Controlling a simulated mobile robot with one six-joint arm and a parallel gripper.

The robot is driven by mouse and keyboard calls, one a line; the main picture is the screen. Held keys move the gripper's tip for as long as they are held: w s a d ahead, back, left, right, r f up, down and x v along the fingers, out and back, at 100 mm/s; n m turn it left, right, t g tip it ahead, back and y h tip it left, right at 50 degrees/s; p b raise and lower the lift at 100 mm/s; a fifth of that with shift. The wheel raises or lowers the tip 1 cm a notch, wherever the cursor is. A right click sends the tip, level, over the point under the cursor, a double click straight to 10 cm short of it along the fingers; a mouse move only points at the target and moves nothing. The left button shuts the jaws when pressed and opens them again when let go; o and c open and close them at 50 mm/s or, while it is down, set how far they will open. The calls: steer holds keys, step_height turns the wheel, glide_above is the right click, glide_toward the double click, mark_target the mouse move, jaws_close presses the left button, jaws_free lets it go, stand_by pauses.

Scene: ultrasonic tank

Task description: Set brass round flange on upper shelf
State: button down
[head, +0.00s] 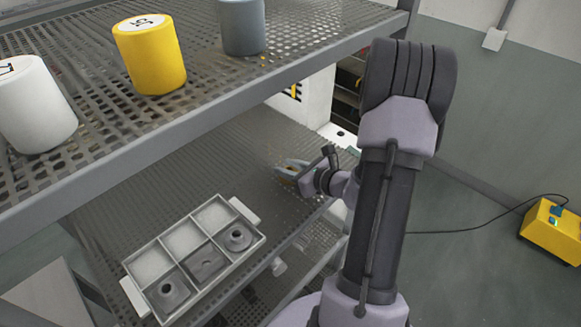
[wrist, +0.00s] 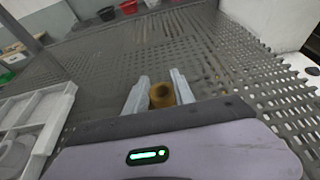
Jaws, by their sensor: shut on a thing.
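The brass round flange (wrist: 162,95) is a short brass-coloured ring, held between the fingers of my gripper (wrist: 157,92) in the wrist view. In the head view my gripper (head: 291,168) is at the right part of the perforated middle shelf (head: 190,190), and the flange is mostly hidden by the fingers. I cannot tell whether the flange touches the shelf. The perforated upper shelf (head: 95,75) is above and to the left, bearing a white canister (head: 36,105), a yellow canister (head: 150,55) and a grey canister (head: 242,25).
A pale compartment tray (head: 245,211) with grey parts in its front cells sits on the middle shelf, left of my gripper; its edge shows in the wrist view (wrist: 35,103). The upper shelf's front beam (head: 200,130) overhangs the middle shelf. A yellow box (head: 548,232) is on the floor.

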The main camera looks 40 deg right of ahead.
steer(key=shift+w+a, duration=0.1)
steer(key=shift+a, duration=0.05)
steer(key=c, duration=1.1)
jaws_free()
steer(key=shift+o, duration=0.2)
